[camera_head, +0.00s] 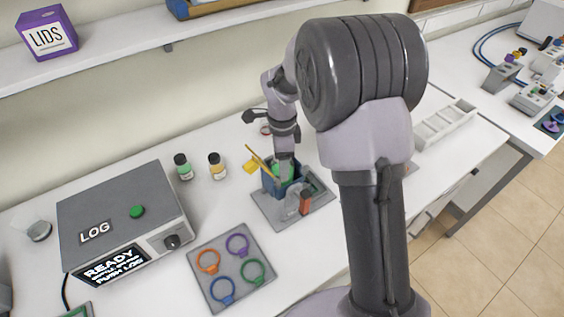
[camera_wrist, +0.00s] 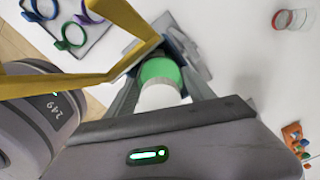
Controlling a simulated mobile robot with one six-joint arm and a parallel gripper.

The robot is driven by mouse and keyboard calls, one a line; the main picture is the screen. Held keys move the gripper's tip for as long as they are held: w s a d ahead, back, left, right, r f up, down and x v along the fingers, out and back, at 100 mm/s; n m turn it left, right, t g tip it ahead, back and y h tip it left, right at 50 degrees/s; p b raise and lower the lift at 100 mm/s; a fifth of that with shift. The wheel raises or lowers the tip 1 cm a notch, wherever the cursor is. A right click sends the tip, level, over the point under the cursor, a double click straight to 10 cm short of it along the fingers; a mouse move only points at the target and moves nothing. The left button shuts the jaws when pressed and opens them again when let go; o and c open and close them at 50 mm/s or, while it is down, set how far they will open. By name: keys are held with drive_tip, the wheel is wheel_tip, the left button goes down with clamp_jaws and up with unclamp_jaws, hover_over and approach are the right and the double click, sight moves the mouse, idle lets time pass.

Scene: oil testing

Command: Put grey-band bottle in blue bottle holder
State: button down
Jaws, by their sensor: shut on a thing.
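My gripper (camera_head: 284,158) is low over a grey fixture (camera_head: 262,212) with a blue part (camera_head: 268,184). In the wrist view, my gripper (camera_wrist: 162,90) is shut on a cylinder (camera_wrist: 161,72) with a green section and a white end. I see no grey band on it, so I cannot tell if it is the grey-band bottle. Its lower end is hidden. A blue ring holder (camera_head: 222,291) sits empty at the front left of a grey plate (camera_head: 214,258). Orange, purple and green rings share that plate.
Two black-capped bottles, one green (camera_head: 183,168) and one yellowish (camera_head: 217,168), stand left of my gripper. A yellow bar (camera_head: 262,165) slants beside it. A LOG box (camera_head: 120,215) reading READY stands at left. A white rack (camera_head: 445,124) stands at right.

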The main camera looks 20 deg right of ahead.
drive_tip(key=shift+f, duration=0.15)
drive_tip(key=shift+c, duration=1.8)
unclamp_jaws()
